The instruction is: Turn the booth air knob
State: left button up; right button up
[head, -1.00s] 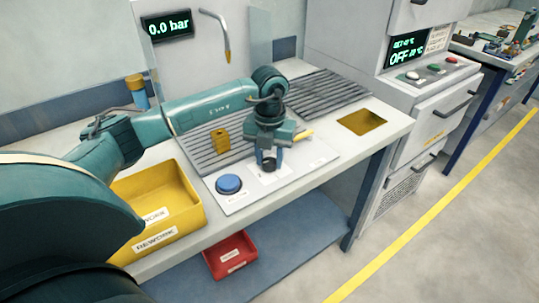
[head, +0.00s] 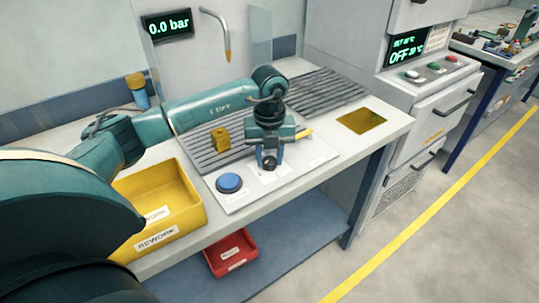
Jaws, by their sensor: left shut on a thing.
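The dark booth air knob (head: 269,165) sits on the pale panel at the front of the bench, right of a round blue button (head: 229,183). My left gripper (head: 269,158) points down over the panel and is shut on the knob, its fingers at the knob's sides. The gripper hides part of the knob, so its pointer angle is not readable. The wall display (head: 167,25) reads 0.0 bar. My right gripper is not in view.
A yellow REWORK bin (head: 170,222) stands left of the panel. A small yellow block (head: 220,138) is on the grey slatted rack behind. A hanging spray nozzle (head: 228,50) is at the back. A red bin (head: 232,252) sits on the lower shelf.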

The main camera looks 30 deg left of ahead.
aim_at(269, 160)
pick_arm(q)
jog(key=o, duration=1)
notch_tip(269, 160, up, 13)
jog(key=b, duration=0.1)
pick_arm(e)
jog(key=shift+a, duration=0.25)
pick_arm(q)
jog(key=shift+r, duration=0.1)
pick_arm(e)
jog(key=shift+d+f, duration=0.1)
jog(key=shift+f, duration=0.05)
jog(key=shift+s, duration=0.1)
